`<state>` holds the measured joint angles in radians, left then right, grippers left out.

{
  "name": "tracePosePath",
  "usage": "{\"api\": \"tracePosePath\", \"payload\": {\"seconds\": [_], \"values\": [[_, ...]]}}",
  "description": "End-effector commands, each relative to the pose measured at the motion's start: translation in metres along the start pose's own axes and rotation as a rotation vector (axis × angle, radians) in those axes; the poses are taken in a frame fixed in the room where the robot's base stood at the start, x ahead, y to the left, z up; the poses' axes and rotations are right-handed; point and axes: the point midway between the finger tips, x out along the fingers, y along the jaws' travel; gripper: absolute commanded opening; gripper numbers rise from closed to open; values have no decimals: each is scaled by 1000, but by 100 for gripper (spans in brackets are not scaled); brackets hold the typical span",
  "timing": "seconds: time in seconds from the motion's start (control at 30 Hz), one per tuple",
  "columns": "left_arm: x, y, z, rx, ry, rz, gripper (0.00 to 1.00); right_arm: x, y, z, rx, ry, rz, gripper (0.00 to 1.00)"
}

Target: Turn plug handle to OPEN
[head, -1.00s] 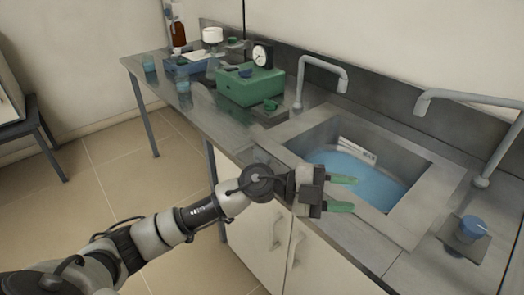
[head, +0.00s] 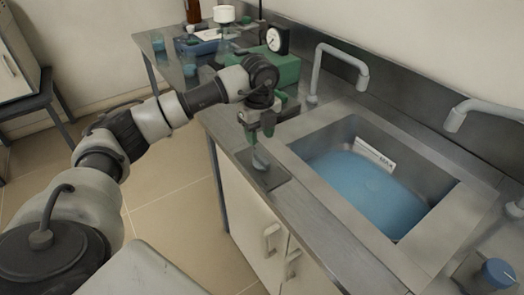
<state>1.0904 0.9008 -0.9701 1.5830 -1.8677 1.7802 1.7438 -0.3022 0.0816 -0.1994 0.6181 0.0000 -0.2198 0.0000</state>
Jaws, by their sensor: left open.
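A small pale-blue knob-like part (head: 262,161) stands on a dark square plate (head: 270,181) at the counter's front edge, left of the sink. I cannot read any marking on it. My left gripper (head: 262,146) points down over this part, open, with a green finger close to it. I cannot tell whether they touch. A blue knob (head: 498,271) stands on another plate at the lower right, partly cut by the frame. The sink (head: 312,137) holds blue water (head: 365,190) and a white labelled strip (head: 374,153). My right gripper is not in view.
Two grey faucets (head: 340,54) rise behind the sink. A green box (head: 286,72) with a dial gauge (head: 277,40), a blue tray (head: 205,45) and glassware stand at the back left. White cabinet doors (head: 245,205) are below the counter.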

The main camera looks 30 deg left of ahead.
Motion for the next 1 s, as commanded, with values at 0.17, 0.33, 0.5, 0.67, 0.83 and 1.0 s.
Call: {"api": "tracePosePath", "payload": {"seconds": [0.17, 0.33, 0.5, 0.67, 0.83, 1.0], "values": [[36, 0, -1, 2, 3, 4, 42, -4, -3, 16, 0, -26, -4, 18], [61, 0, -1, 2, 3, 2, 42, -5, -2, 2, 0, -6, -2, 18], [73, 0, -1, 3, 1, 0, 42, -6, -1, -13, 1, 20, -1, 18], [75, 0, -1, 3, 2, -2, 42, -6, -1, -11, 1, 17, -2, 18], [75, 0, -1, 4, 2, -2, 35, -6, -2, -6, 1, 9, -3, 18], [74, 0, -1, 4, 2, -2, 9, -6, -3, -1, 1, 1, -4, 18]]}}
